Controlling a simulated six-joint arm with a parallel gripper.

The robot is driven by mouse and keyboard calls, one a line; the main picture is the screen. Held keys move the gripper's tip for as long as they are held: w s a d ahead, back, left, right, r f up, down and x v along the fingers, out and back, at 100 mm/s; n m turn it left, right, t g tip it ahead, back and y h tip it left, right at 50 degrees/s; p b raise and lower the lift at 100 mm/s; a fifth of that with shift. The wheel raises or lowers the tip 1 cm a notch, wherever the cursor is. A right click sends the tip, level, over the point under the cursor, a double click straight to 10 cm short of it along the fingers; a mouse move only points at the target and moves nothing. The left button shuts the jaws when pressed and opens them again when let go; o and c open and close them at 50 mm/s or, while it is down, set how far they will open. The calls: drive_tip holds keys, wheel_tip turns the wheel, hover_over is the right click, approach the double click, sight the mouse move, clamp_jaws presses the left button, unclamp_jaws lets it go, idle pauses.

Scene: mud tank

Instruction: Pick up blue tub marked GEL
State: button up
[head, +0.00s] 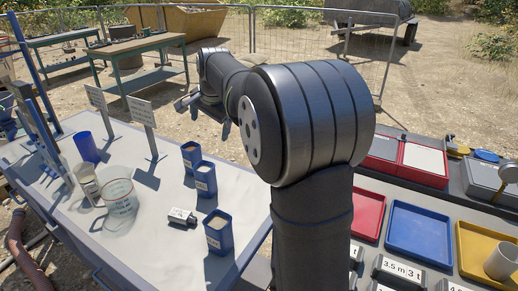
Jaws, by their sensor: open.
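Three small blue square tubs with pale labels and pale contents stand on the grey table. The far tub (190,157) and the middle tub (205,181) are close together; the near tub (218,234) stands by the table's right edge. Their labels are too small to read, so I cannot tell which is marked GEL. My gripper (206,112) is open and empty, held beyond and above the far tub, apart from all three. My arm hides part of the ground behind the table.
A clear beaker (120,198), a pale cup (88,184), a blue cup (86,148) and a small labelled block (181,218) share the table. Two upright signs (143,112) (95,98) stand at its back. Red (367,214), blue (419,232) and yellow (475,245) trays lie right.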

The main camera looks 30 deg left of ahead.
drive_tip(key=w+a+f+n+t+y, duration=0.1)
drive_tip(key=w+a+f+n+y, duration=0.15)
drive_tip(key=f, duration=0.45)
drive_tip(key=w+a+f+n+t+y, duration=0.1)
drive_tip(key=a+f+n+t, duration=0.2)
drive_tip(key=f, duration=0.4)
drive_tip(key=n+t+y, duration=0.2)
drive_tip(key=n+y, duration=0.1)
drive_tip(key=n, duration=0.2)
approach(203, 167)
drive_tip(key=shift+x, duration=3.15)
drive_tip(key=shift+c, duration=0.2)
drive_tip(key=c, duration=1.7)
